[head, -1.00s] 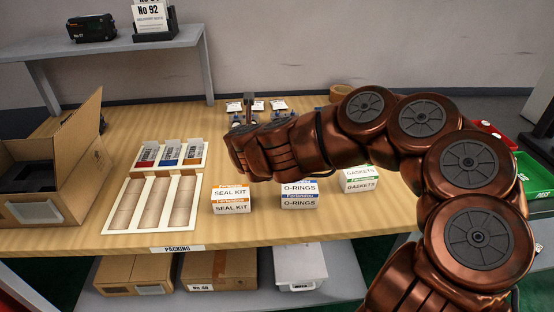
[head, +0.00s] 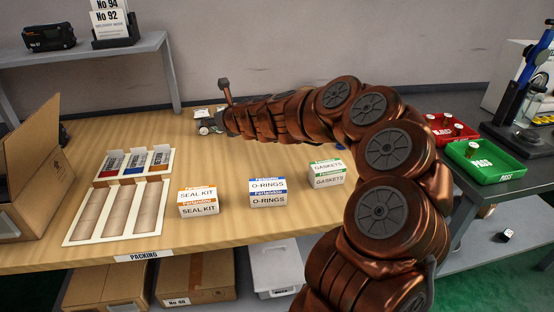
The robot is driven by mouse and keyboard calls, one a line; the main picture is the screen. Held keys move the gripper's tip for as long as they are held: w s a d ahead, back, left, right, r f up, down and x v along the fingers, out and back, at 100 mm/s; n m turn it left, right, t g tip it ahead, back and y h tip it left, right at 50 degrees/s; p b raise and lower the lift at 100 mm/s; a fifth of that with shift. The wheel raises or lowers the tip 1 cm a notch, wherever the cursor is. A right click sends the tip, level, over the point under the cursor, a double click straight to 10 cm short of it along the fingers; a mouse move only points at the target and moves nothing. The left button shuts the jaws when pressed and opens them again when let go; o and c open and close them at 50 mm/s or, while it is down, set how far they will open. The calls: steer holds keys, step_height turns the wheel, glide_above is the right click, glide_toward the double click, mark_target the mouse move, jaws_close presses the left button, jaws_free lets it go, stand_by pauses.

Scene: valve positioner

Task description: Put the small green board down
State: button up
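My gripper (head: 209,122) is at the far end of my outstretched arm, over the back part of the wooden packing table (head: 215,160). It is small and partly hidden by my own wrist, so its fingers cannot be made out. A small pale and grey shape shows at its tip, but I cannot tell whether it is a held part or something on the table. I cannot make out a small green board in this view.
Boxes of seal kits (head: 198,201), O-rings (head: 268,192) and gaskets (head: 326,173) stand along the front. A white compartment tray (head: 73,232) and an open carton (head: 28,170) are at left. Green (head: 487,163) and red (head: 452,131) trays are at right.

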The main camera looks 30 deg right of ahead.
steer(key=s+d+r+n+y+b, duration=0.2)
steer(key=s+d+n+y, duration=0.15)
steer(key=d, duration=0.35)
steer(key=n+g+y+b, duration=0.3)
steer(key=n+g+y, duration=0.1)
steer(key=n+y, duration=0.1)
glide_above(278, 155)
steer(key=shift+w+f+b, duration=0.15)
steer(key=shift+f+b, duration=1.05)
steer(key=shift+f, duration=3.3)
steer(key=o, duration=1.1)
steer(key=shift+f, duration=0.1)
steer(key=shift+d+r, duration=0.1)
steer(key=shift+r, duration=0.1)
steer(key=p+v, duration=0.2)
steer(key=v, duration=1)
steer(key=shift+f, duration=0.15)
